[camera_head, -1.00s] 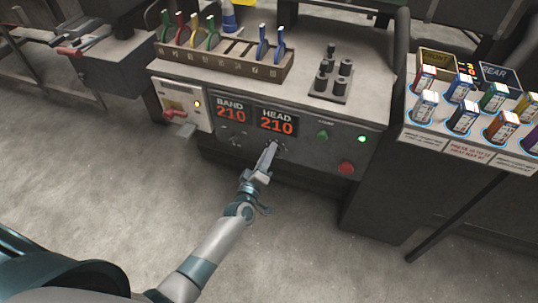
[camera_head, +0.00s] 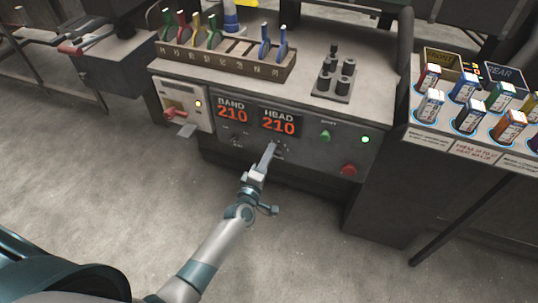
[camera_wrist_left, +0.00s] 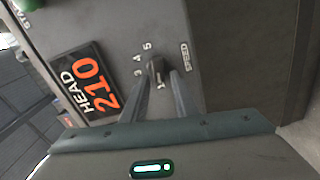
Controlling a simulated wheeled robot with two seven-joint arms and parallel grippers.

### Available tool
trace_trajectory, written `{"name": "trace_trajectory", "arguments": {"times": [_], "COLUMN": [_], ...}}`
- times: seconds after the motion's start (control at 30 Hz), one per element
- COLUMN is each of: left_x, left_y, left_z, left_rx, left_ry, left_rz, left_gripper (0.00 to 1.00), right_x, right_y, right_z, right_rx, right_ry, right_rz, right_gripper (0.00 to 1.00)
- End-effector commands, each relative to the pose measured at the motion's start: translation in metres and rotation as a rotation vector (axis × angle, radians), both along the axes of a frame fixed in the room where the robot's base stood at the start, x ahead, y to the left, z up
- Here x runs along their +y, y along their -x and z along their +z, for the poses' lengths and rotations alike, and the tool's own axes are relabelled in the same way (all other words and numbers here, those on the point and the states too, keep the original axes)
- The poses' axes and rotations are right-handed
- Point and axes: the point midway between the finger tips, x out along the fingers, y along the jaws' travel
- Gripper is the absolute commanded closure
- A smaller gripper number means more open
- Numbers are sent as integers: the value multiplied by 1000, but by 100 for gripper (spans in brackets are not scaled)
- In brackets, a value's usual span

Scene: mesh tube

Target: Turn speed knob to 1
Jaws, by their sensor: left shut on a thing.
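The speed knob (camera_wrist_left: 156,66) is a small dark knob in the left wrist view, with the SPEED label (camera_wrist_left: 186,57) to its right. The digits 3, 4 and 5 show beside it; which one it points at is not clear. My left gripper (camera_wrist_left: 160,72) is shut on the knob, one finger on each side. In the head view my left gripper (camera_head: 272,147) reaches the panel just below the orange HEAD 210 display (camera_head: 279,122), and its fingers mostly hide the knob. My right gripper is not in view.
A BAND 210 display (camera_head: 232,111) is left of the HEAD one. A green button (camera_head: 325,136) and a red button (camera_head: 348,170) sit right of my gripper. A rack of coloured-handled tools (camera_head: 225,61) stands on top. Boxes fill a stand (camera_head: 432,137) at right.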

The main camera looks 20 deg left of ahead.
Motion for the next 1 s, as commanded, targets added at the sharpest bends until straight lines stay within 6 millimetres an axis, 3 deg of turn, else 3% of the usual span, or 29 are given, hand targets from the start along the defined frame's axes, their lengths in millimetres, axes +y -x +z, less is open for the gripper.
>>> {"name": "trace_trajectory", "arguments": {"times": [0.03, 0.07, 0.57, 0.77, 1.0], "left_x": [-1, -1, 0, 1, 2], "left_y": [1, 1, 8, 30, 74], "left_z": [-2, -2, -1, -1, -2], "left_rx": [3, 4, 2, 3, 4], "left_ry": [1, 1, 0, 0, -1], "left_rz": [-2, -1, -1, -1, -1], "left_gripper": [96, 69, 69, 69, 69], "right_x": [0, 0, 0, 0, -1], "right_y": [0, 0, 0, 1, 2], "right_z": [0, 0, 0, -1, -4], "right_rx": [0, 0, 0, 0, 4], "right_ry": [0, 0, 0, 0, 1], "right_rz": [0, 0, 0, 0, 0], "right_gripper": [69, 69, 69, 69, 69]}}
